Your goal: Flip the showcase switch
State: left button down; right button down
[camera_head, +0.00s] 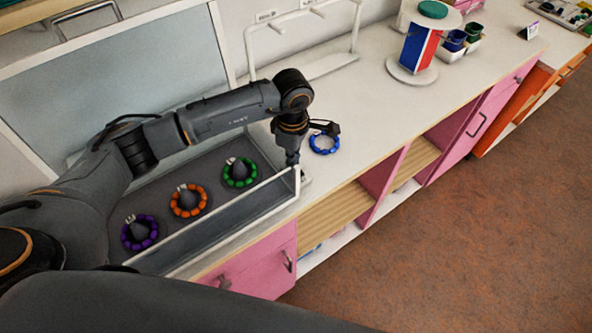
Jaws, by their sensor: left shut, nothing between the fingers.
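The showcase (225,215) is a grey, low case with a clear front and a white right end post, at the left of the counter. Inside it, purple (140,233), orange (188,200) and green (240,172) bead rings sit around dark stands. A small pale piece (305,179) by its right front corner may be the switch; its position is too small to read. My left gripper (292,161) is shut and empty, pointing down at that corner, just above and left of the pale piece. I cannot tell whether it touches anything. My right gripper is not in view.
A blue bead ring (324,143) lies on the counter (375,120) just right of my left gripper. A white rack (300,45) stands behind. A red and blue display (418,47) and small cups stand farther right. The counter between is clear.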

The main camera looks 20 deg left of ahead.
pick_arm(q)
jog(key=shift+f+b, duration=0.35)
jog(key=shift+s+r, duration=0.1)
jog(key=shift+r, duration=0.05)
jog(key=shift+r+p, duration=0.6)
jog(key=shift+r, duration=0.3)
jog(key=shift+r+p, duration=1)
jog(key=shift+r, duration=1.5)
